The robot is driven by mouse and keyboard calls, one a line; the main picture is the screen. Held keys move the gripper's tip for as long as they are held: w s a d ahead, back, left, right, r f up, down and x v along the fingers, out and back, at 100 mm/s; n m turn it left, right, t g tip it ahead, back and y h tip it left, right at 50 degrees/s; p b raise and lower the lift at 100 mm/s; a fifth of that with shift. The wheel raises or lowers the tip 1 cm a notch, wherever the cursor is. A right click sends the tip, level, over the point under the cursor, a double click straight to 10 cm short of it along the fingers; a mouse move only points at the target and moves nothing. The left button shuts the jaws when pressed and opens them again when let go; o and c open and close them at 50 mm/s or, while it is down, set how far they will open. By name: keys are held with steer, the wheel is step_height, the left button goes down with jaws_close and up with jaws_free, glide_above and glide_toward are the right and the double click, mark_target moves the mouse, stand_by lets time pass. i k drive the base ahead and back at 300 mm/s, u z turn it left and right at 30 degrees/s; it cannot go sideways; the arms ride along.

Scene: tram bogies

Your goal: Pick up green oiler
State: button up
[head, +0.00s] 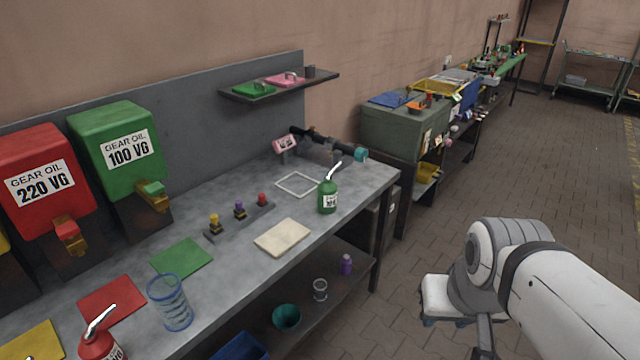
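The green oiler (328,196) stands upright on the grey workbench (359,195), near its right end and front edge. It has a white label and a thin pale spout tilted up to the right. My white and grey arm shows at the lower right, over the floor and well apart from the oiler. My gripper's fingers cannot be made out; only a small dark part shows at the bottom edge.
Near the oiler lie a beige cloth (282,238) and a white square frame (297,184). A dark tool with a teal end (361,155) lies behind. A blue cup (170,302) and a red oiler (100,345) stand at left. The floor on the right is clear.

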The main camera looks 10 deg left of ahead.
mark_target(327, 189)
steer(key=u, duration=0.05)
steer(key=i, duration=1)
steer(key=u, duration=0.05)
